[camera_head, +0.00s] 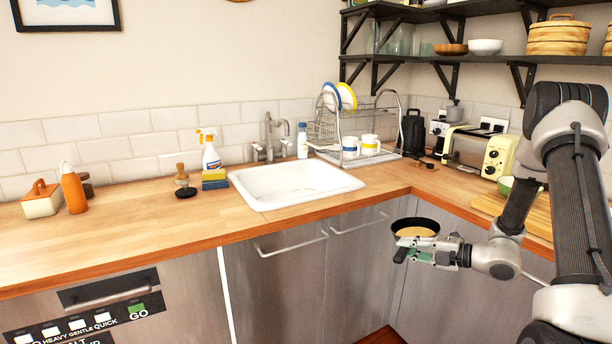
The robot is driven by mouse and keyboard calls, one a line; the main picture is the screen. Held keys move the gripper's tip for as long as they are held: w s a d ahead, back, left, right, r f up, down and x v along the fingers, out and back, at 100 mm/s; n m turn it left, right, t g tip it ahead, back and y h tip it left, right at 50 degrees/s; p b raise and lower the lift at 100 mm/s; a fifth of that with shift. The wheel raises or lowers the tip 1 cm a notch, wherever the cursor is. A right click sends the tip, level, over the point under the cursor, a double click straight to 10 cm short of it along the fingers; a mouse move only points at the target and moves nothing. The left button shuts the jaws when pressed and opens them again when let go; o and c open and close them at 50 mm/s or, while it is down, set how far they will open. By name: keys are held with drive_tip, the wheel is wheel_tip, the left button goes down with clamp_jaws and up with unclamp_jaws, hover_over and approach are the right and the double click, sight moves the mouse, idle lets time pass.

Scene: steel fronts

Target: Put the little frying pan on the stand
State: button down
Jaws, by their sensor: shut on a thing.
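The little frying pan (415,226) has a dark rim and a tan inside. It is in the air in front of the steel cabinet fronts, near the inner corner of the counter. My gripper (420,252) is at the pan's near side and is shut on it; the handle is mostly hidden by the fingers. No separate pan stand is clear to me. A wire dish rack (322,128) with plates and mugs stands on the counter right of the sink, and I cannot tell whether it is the stand.
The white sink (295,182) is set in the wooden counter (130,228). A cream toaster (499,157), a wooden board (540,215) and a green bowl (507,186) are on the right counter. Spray bottle and sponges (214,178) stand left of the sink. The counter's front left is clear.

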drive_tip(key=shift+w+a+f+m+t+h, duration=0.1)
drive_tip(key=shift+w+f+m+t+h, duration=0.15)
drive_tip(key=shift+w, duration=0.25)
drive_tip(key=shift+w+f+m+t+h, duration=0.15)
drive_tip(key=shift+w+m+t, duration=0.1)
drive_tip(key=shift+w, duration=0.25)
drive_tip(key=r+m+t+h, duration=0.1)
drive_tip(key=r+m+h, duration=0.1)
drive_tip(key=w+r+m+t+h, duration=0.1)
drive_tip(key=r+m+t+h, duration=0.1)
drive_tip(key=r, duration=0.1)
drive_tip(key=d+r+m+t+h, duration=0.1)
drive_tip(key=r+h, duration=0.1)
drive_tip(key=r, duration=0.1)
drive_tip(key=shift+w+d+m+t+h, duration=0.1)
drive_tip(key=shift+w+m+t+h, duration=0.2)
drive_tip(key=shift+w+m+h, duration=0.1)
drive_tip(key=shift+m, duration=0.3)
drive_tip(key=r, duration=0.1)
drive_tip(key=a+r, duration=0.1)
drive_tip(key=r, duration=0.3)
drive_tip(key=shift+s+a, duration=0.3)
drive_tip(key=shift+d, duration=0.1)
